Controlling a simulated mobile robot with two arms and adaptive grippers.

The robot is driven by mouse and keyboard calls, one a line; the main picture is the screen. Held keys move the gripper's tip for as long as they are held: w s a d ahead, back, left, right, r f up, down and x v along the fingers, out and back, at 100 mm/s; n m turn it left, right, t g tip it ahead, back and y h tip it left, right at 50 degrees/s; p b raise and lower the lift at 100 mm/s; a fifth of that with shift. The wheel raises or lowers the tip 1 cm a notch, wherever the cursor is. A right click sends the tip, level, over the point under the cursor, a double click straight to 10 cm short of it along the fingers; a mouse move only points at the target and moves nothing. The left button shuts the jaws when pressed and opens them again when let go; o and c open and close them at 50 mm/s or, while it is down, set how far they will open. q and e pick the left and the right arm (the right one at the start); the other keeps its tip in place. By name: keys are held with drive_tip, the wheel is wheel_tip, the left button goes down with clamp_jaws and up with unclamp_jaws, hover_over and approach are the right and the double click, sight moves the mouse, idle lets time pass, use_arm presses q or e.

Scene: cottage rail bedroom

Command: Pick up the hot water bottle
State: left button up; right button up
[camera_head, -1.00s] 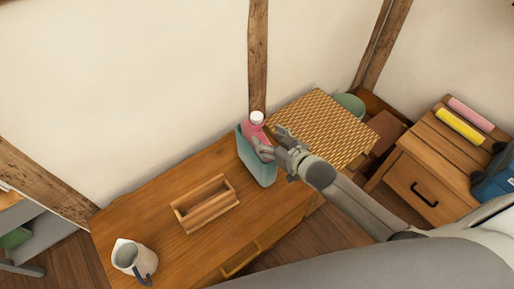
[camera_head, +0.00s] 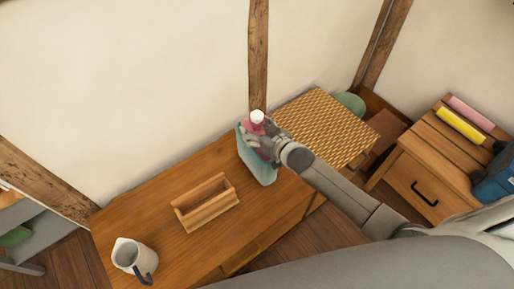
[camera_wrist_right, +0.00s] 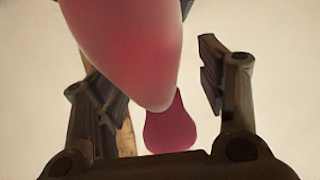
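The hot water bottle (camera_head: 257,127) is pink with a white cap. It stands upright at the back right of the wooden desk, with a teal piece (camera_head: 245,158) around or against its lower part; I cannot tell which. My right gripper (camera_head: 258,143) is at the bottle's upper part and partly hides it. In the right wrist view the pink body (camera_wrist_right: 125,45) fills the space above the palm, with a darker pink piece (camera_wrist_right: 170,128) below it. My right gripper's fingers (camera_wrist_right: 150,80) are spread on either side, with a gap at the right finger. My left gripper is not in view.
On the desk (camera_head: 150,200) are a wooden box (camera_head: 205,203) and a white jug (camera_head: 133,257). A woven-top stand (camera_head: 322,125) is right of the bottle. A wooden cabinet (camera_head: 425,175) carries pink and yellow rolls (camera_head: 460,125). The wall is close behind.

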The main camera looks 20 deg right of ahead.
clamp_jaws()
drive_tip(key=shift+w+r, duration=0.1)
idle(0.4)
drive_tip(key=shift+r, duration=0.15)
